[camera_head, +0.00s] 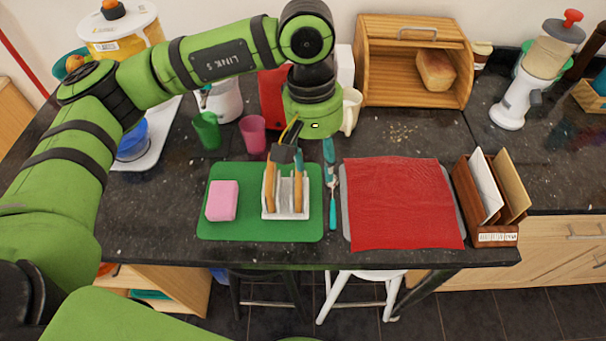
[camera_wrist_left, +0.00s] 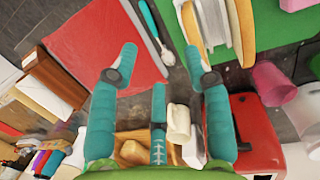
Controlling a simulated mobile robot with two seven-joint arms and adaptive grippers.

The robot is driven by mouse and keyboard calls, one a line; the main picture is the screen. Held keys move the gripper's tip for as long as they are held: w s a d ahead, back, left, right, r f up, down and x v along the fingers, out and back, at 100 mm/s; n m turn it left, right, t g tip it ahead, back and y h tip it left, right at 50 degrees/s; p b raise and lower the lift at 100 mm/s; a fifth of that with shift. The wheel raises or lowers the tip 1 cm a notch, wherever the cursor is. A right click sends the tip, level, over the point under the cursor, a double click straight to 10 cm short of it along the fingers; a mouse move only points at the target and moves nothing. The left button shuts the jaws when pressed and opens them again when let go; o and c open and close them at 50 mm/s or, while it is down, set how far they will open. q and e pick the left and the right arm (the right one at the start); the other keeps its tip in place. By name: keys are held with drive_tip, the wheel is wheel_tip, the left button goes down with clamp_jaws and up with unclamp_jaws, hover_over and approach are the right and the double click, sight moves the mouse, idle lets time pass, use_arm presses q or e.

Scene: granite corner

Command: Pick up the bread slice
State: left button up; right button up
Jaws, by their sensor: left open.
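Two bread slices stand upright in a white toast rack (camera_head: 290,213) on a green mat (camera_head: 309,232). One is the left slice (camera_head: 269,190); the other is at the rack's right side, partly covered by my gripper. In the left wrist view, the rack (camera_wrist_left: 219,28) is at the upper right, with one slice (camera_wrist_left: 242,32) on its right and one (camera_wrist_left: 189,24) on its left. My left gripper (camera_head: 306,158) is open and empty, above and behind the rack. Its spread teal fingers (camera_wrist_left: 158,72) also show in the wrist view.
A pink sponge (camera_head: 222,200) shares the green mat. A teal-handled spoon (camera_head: 333,190) lies beside it, then a red cloth (camera_head: 402,203) and a letter rack (camera_head: 490,238). Cups (camera_head: 253,135) and a bread box (camera_head: 375,95) with a loaf stand behind.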

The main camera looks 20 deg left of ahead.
sight(299, 183)
use_arm(q)
drive_tip(key=a, duration=0.1)
drive_tip(key=w+a+y, duration=0.1)
drive_tip(key=a, duration=0.1)
drive_tip(key=shift+w+a+r+t+y, duration=0.1)
drive_tip(key=shift+w+r+t+y, duration=0.1)
drive_tip(key=shift+t+y, duration=0.15)
drive_tip(key=shift+s+f+p, duration=0.1)
drive_tip(key=shift+f+p, duration=0.6)
drive_tip(key=shift+p, duration=0.15)
wheel_tip(299, 183, down, 4)
drive_tip(key=p, duration=0.2)
drive_tip(key=shift+a+f+p, duration=0.15)
drive_tip(key=shift+f+p, duration=0.1)
drive_tip(key=shift+p, duration=0.1)
drive_tip(key=shift+f, duration=0.35)
clamp_jaws()
